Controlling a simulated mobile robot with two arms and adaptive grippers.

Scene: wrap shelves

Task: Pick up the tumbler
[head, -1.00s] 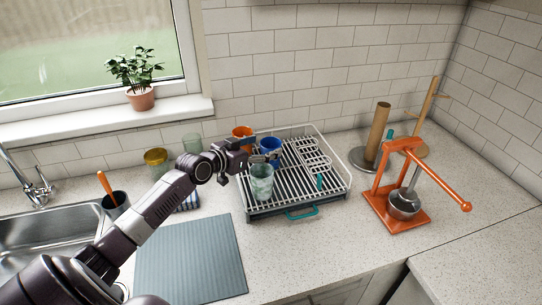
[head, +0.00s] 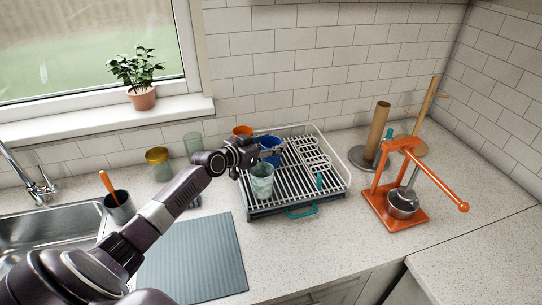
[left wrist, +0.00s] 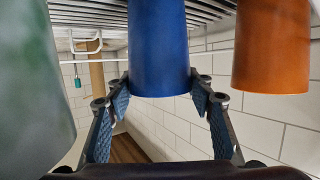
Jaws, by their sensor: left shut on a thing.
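A blue tumbler (head: 269,147) stands in the dish rack at its left-back part. My left gripper (head: 258,154) reaches it from the left and is shut on it. In the left wrist view, the blue tumbler (left wrist: 158,50) sits between the two fingers of the gripper (left wrist: 160,95). A green marbled tumbler (head: 262,180) stands in the rack in front of the gripper, and it also shows at the left of the wrist view (left wrist: 30,80). An orange tumbler (head: 243,131) is behind the gripper, partly hidden; it shows at the right of the wrist view (left wrist: 271,45).
The dish rack (head: 340,185) has clear slots on its right. An amber glass (head: 158,163) and a clear green glass (head: 193,145) stand left of it. An orange press (head: 410,195) and a paper towel holder (head: 377,140) are on the right.

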